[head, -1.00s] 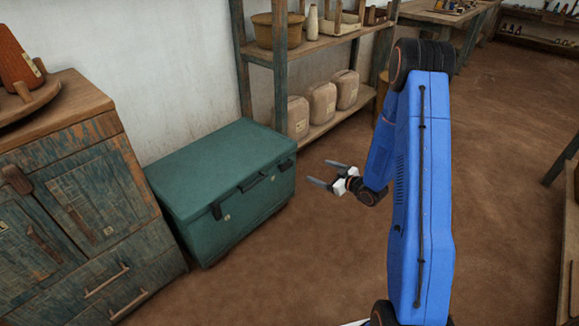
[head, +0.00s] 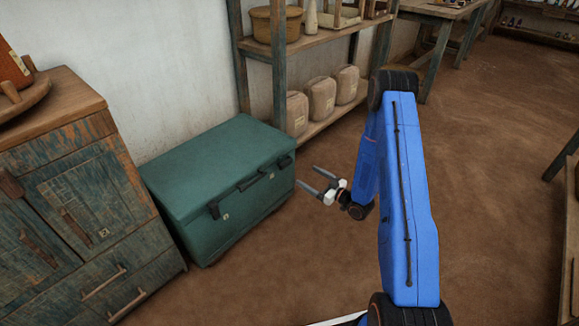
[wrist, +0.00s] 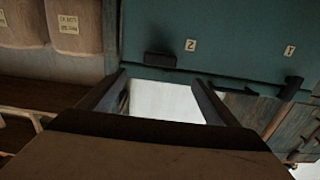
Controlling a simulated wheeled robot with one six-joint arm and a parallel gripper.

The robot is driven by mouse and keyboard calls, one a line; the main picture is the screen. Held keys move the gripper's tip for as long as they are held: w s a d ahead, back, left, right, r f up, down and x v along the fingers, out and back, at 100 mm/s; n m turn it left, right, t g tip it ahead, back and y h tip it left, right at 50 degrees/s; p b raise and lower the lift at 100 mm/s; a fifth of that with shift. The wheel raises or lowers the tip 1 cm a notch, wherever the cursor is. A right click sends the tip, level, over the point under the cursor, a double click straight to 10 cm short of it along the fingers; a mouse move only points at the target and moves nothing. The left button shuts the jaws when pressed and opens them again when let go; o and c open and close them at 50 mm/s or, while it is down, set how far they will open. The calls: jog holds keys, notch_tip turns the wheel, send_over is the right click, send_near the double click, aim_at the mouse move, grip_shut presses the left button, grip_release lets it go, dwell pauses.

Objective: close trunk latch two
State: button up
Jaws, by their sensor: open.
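The green trunk (head: 205,165) stands on the floor against the wall, and its lid looks lowered. Trunk latch two (head: 285,162) is the dark latch at the right of its front. It also shows in the wrist view as a dark block (wrist: 160,59) beside a label marked 2. The other latch (head: 213,210) is at the left of the front, near label 1. I cannot tell how far either latch is turned. My gripper (head: 309,178) is open and empty, just off the trunk's right front. In the wrist view its fingertips (wrist: 160,78) point toward latch two, apart from it.
A dark handle (head: 252,180) sits between the latches. A wooden cabinet (head: 95,200) stands close at the trunk's left. The floor in front of the trunk is clear.

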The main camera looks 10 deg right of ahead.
aim_at(288, 164)
jog(key=x, duration=1.2)
jog(key=shift+w+a, duration=0.1)
jog(key=shift+w, duration=0.1)
jog(key=c, duration=1.1)
